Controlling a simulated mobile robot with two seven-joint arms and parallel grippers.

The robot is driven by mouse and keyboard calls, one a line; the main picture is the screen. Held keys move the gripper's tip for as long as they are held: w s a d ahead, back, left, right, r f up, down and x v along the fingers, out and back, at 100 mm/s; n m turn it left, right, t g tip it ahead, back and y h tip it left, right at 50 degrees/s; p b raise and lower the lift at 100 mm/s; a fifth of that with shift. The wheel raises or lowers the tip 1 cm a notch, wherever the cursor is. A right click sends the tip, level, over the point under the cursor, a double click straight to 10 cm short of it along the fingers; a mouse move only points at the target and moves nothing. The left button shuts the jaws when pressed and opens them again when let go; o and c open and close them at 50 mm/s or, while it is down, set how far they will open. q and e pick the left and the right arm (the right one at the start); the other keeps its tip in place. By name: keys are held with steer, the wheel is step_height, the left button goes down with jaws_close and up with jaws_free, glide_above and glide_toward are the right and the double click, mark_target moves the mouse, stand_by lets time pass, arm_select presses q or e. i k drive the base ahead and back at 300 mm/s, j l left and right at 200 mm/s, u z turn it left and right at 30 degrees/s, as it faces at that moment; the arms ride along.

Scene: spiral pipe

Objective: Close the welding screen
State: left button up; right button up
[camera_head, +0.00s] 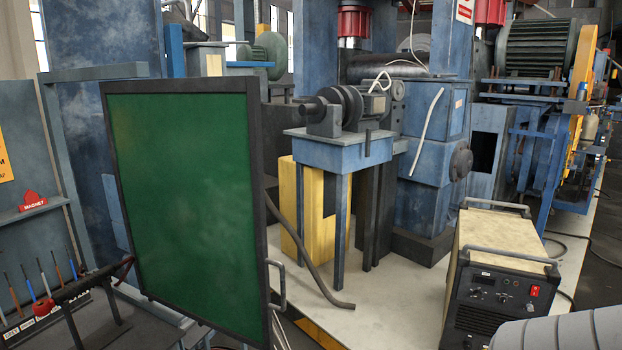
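The welding screen (185,200) is a green, slightly see-through panel in a black frame. It stands upright in the left-centre of the head view, close to me, with its face turned towards me at a slight angle. A grey bar handle (281,285) sticks out from the lower part of its right edge. The screen's bottom right corner runs to the picture's lower edge. Neither my left nor my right gripper is in view, and nothing is seen touching the screen or its handle.
A welding machine (497,290) stands at lower right, beside a grey ribbed rounded object (565,332) cut off by the corner. A workbench with a torch (45,307) and several tools is at left. Behind are a motor on a blue stand (340,150) and blue machinery. Pale floor (395,305) lies between.

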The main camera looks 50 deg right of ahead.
mark_target(187, 153)
steer(key=z, duration=1.35)
